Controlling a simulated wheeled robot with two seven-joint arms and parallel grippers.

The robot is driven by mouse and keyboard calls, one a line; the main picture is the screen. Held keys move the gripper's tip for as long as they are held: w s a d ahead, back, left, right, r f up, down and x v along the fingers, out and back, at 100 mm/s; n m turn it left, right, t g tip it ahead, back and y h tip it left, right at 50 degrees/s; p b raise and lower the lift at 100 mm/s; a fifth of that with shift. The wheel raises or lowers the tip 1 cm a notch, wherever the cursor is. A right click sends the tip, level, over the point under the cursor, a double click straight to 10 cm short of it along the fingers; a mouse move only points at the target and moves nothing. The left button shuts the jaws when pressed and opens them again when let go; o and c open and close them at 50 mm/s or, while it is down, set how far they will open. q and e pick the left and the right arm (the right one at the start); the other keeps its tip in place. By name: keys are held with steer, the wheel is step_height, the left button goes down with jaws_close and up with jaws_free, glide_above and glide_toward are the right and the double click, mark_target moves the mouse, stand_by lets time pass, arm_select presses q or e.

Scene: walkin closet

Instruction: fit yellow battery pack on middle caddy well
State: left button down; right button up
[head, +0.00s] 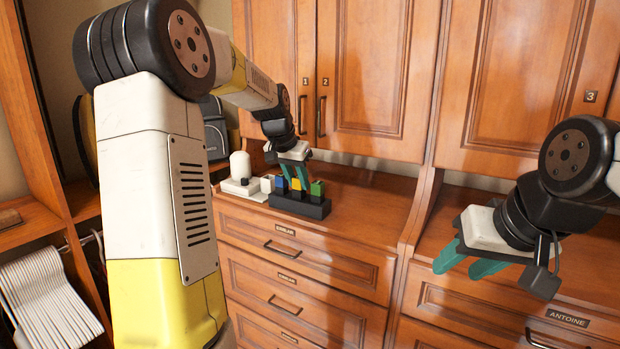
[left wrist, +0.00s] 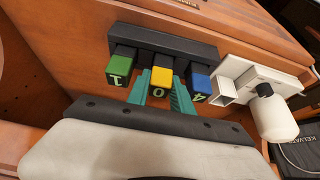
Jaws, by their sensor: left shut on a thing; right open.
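The black caddy (head: 312,208) stands on the wooden counter; it also shows in the left wrist view (left wrist: 165,42). The yellow battery pack (left wrist: 162,75), marked 0, is at the middle well, between the green pack (left wrist: 121,66) and the blue pack (left wrist: 199,82). In the head view the yellow pack (head: 297,186) is partly covered by my gripper. My left gripper (head: 295,178) is shut on the yellow pack, one teal finger on each side. How deep the pack sits is hidden. My right gripper (head: 455,264) is open and empty, away to the right.
A white device (head: 242,186) with a white cylinder (head: 240,165) stands just left of the caddy. Cabinet doors (head: 370,75) rise behind. The counter (head: 365,205) right of the caddy is clear up to a wooden upright (head: 415,225).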

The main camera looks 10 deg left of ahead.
arm_select(q)
steer(key=shift+f, duration=0.1)
stand_by(0.3)
steer(key=c, duration=1.1)
jaws_free()
steer(key=shift+o, duration=0.2)
steer(key=v, duration=0.8)
steer(key=s+d+f+n, duration=0.1)
steer(key=s+d+f, duration=0.2)
steer(key=s, duration=1.1)
steer(key=s+d+f+n+t, duration=0.1)
steer(key=s+d+f+n, duration=0.1)
steer(key=s, duration=1.3)
steer(key=shift+d+f+h, duration=0.3)
steer(key=shift+d+f, duration=0.2)
